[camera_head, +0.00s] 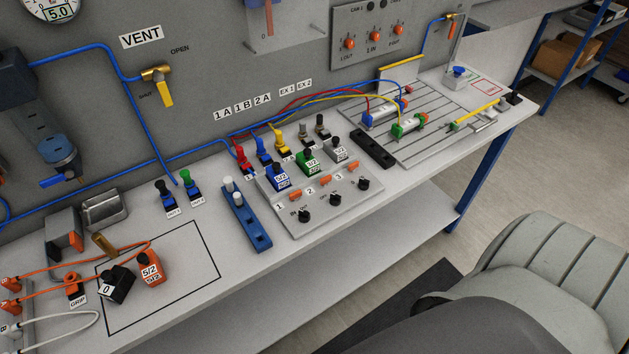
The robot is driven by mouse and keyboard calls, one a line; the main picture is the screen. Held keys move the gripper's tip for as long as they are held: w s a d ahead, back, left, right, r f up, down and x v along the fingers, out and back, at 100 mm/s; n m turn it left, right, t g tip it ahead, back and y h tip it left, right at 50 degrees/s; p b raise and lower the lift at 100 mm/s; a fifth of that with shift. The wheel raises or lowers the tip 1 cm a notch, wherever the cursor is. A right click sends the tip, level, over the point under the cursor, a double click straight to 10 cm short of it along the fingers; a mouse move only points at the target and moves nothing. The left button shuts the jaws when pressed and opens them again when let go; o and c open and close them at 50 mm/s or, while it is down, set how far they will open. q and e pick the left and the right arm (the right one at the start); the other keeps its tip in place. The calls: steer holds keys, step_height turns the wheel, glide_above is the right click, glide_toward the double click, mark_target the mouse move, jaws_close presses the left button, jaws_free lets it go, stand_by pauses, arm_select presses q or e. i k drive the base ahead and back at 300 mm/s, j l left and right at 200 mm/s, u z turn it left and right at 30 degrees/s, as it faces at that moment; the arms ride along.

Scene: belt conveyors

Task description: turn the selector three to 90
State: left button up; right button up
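A grey control panel (330,211) lies on the bench near the middle, with labels 1, 2 and 3 along it. The selector at label 3 is a black knob (364,184) at the panel's right end. Its pointer angle is too small to read. Two similar black knobs, number two (334,200) and number one (305,215), sit to its left. An orange piece (354,166) lies just behind selector three. Neither of my grippers is in view, and nothing touches the knobs.
Blue, green and grey valve blocks (308,162) stand behind the knobs. A blue rail (246,220) with white-topped posts is left of the panel. A black block (373,149) and a slotted plate (440,137) with cylinders lie to the right. Space in front of the panel is clear.

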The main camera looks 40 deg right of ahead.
mark_target(363, 183)
steer(key=i+l+z, duration=0.1)
steer(key=z, duration=0.95)
steer(key=k, duration=0.1)
